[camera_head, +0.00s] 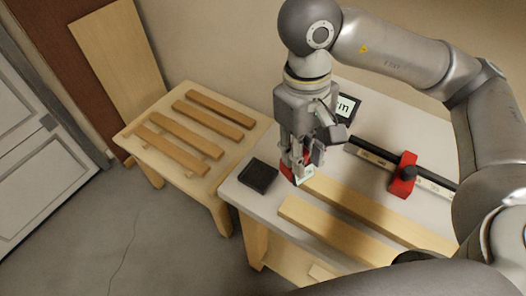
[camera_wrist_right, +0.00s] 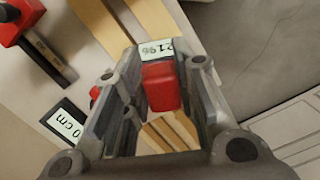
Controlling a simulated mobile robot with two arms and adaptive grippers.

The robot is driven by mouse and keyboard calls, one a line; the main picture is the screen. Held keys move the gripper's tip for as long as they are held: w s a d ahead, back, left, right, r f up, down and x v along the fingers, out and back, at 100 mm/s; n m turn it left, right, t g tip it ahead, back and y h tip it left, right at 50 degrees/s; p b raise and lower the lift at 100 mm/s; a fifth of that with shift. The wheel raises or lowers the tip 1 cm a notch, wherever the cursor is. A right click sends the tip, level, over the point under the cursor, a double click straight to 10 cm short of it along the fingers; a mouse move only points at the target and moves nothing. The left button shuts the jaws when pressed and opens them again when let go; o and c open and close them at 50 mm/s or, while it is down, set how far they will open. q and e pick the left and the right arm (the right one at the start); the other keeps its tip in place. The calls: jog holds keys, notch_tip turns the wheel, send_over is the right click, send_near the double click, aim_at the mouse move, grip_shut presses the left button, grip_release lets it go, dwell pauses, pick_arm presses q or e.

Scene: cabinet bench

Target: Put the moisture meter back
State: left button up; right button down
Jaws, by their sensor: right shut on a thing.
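The moisture meter (camera_wrist_right: 160,86) is a red block with a pale display at one end that seems to read 21%. My right gripper (camera_head: 303,160) is shut on it, with a finger on either side in the right wrist view (camera_wrist_right: 154,72). In the head view the meter (camera_head: 305,174) is mostly hidden by the fingers; its pale display and some red show just above the bench. A small black square tray (camera_head: 259,177) lies on the bench's left corner, to the left of the gripper, apart from the meter, and looks empty. My left gripper is not in view.
Two wooden boards (camera_head: 336,231) lie on the bench to the right of the meter. A rail carries a red stop block (camera_head: 403,175). A black-framed cm display (camera_head: 346,108) stands behind my gripper. A low table (camera_head: 150,127) with several slats stands at left.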

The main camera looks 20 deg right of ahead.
pick_arm(q)
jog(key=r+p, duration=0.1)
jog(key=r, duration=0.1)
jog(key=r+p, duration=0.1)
jog(key=p, duration=0.1)
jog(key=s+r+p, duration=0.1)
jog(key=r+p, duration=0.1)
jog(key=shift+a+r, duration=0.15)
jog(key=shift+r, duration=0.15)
pick_arm(e)
jog(key=w+a+f, duration=0.4)
jog(key=w+f, duration=0.6)
jog(key=f, duration=0.1)
jog(key=shift+f, duration=0.25)
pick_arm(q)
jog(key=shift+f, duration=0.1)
pick_arm(e)
jog(key=shift+a, duration=0.1)
pick_arm(q)
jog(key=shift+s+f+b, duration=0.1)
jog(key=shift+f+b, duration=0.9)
jog(key=shift+b, duration=0.05)
pick_arm(e)
jog(key=shift+f, duration=0.6)
jog(key=c, duration=1.2)
grip_release()
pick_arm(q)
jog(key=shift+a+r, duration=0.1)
pick_arm(e)
jog(key=shift+o, duration=0.2)
